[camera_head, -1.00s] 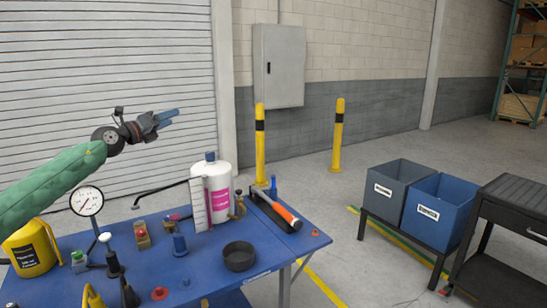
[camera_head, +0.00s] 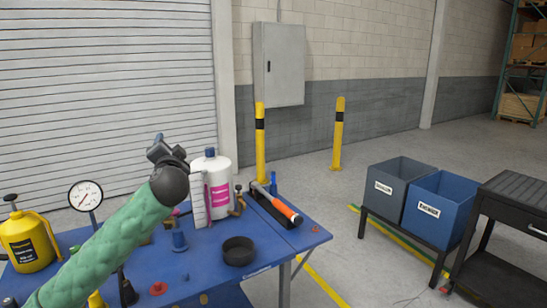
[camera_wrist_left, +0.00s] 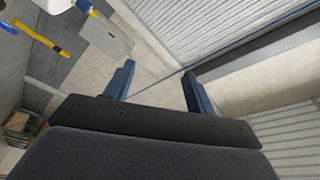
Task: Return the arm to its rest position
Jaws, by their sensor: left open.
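My left arm, in a green sleeve, reaches up from the lower left in the head view. Its gripper (camera_head: 158,140) is raised above the back of the blue table (camera_head: 205,262), left of the white bottle with a pink label (camera_head: 217,180). In the left wrist view both blue fingers of the left gripper (camera_wrist_left: 158,85) stand well apart with nothing between them. The gripper is open and empty, and touches nothing. The arm hides part of the table's left side. My right gripper is not in view.
On the table are a dial gauge (camera_head: 85,196), a yellow can (camera_head: 27,242), a black ring (camera_head: 239,251) and an orange-handled hammer (camera_head: 283,208). A grey bin (camera_head: 398,190) and a blue bin (camera_head: 437,211) stand at right. Air above the table's right is free.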

